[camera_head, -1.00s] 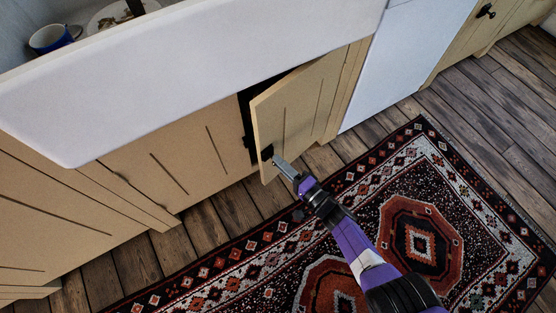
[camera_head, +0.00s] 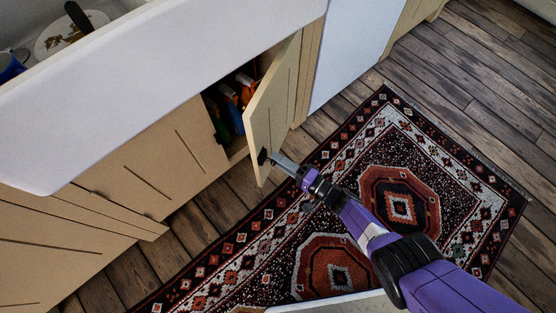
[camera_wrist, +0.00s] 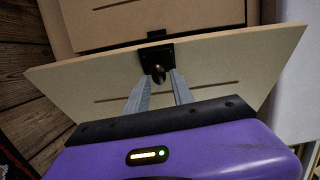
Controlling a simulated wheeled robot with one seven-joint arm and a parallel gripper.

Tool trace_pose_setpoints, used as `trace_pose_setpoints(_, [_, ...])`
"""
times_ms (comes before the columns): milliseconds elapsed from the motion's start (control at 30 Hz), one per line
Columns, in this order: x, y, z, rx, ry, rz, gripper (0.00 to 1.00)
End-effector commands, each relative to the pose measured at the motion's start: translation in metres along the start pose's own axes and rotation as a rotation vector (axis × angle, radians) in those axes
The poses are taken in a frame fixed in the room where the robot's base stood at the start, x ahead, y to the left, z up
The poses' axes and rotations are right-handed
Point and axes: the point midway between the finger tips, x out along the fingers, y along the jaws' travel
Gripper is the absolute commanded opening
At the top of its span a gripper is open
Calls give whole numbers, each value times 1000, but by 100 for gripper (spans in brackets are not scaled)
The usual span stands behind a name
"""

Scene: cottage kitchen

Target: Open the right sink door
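The right sink door (camera_head: 272,108) stands partly open below the white sink, swung outward on its right side. Its black knob (camera_head: 262,157) is at the free edge, low on the door in the head view. My gripper (camera_head: 274,158) is at this knob. In the wrist view the two grey fingers of my gripper (camera_wrist: 158,84) stand on either side of the dark knob (camera_wrist: 158,73) and close in on it. The door (camera_wrist: 215,62) spans the wrist view behind the knob. The left sink door (camera_head: 160,160) is shut.
Several bottles (camera_head: 237,99) show inside the cabinet. The white sink (camera_head: 180,65) overhangs the doors. A white appliance panel (camera_head: 355,45) stands to the right. A patterned rug (camera_head: 400,205) covers the wooden floor (camera_head: 470,70) before the cabinet.

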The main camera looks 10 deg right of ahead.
Motion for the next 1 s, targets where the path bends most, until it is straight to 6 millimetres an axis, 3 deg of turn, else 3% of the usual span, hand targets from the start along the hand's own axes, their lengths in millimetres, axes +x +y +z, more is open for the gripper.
trace_pose_setpoints(433, [-6, 0, 3, 1, -5, 0, 39])
trace_pose_setpoints(800, [-62, -1, 1, 1, -3, 1, 39])
trace_pose_setpoints(1000, [-77, 0, 1, 1, -3, 0, 39])
